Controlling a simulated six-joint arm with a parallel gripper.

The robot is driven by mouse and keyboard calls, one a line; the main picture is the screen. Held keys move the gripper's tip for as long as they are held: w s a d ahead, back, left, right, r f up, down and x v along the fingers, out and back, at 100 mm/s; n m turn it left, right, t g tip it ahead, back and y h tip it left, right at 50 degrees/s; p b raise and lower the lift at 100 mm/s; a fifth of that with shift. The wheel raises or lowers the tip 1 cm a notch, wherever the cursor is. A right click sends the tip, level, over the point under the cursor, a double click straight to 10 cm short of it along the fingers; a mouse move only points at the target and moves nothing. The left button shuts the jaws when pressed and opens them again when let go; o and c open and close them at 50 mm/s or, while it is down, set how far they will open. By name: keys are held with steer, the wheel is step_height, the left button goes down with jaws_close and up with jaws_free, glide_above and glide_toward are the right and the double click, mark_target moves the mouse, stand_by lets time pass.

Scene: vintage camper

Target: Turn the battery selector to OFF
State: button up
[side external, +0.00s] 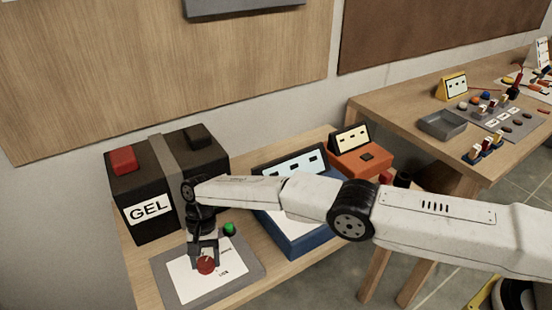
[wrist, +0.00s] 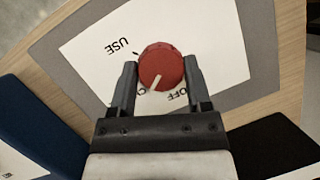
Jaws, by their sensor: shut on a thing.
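The battery selector is a round red knob (side external: 205,265) on a white label card (side external: 187,284) over a grey plate. In the wrist view the red knob (wrist: 163,62) sits between the two fingers of my gripper (wrist: 161,68), which is shut on it. The knob's white pointer line aims down and slightly left in that view, between the word OFF at lower right and a partly hidden label at lower left. USE is printed at upper left. In the side view my gripper (side external: 204,252) points down over the knob.
A black GEL battery (side external: 151,235) with a red and a black terminal stands behind the plate. A green knob (side external: 229,228) is close to my gripper. A blue device (side external: 305,238) and an orange box (side external: 362,160) stand to the right, partly behind my arm.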

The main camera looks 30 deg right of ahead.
mark_target(206, 261)
steer(key=shift+d, duration=0.1)
steer(key=o, duration=1.3)
steer(key=shift+r, duration=0.1)
steer(key=shift+v, duration=2.5)
steer(key=shift+r, duration=3.4)
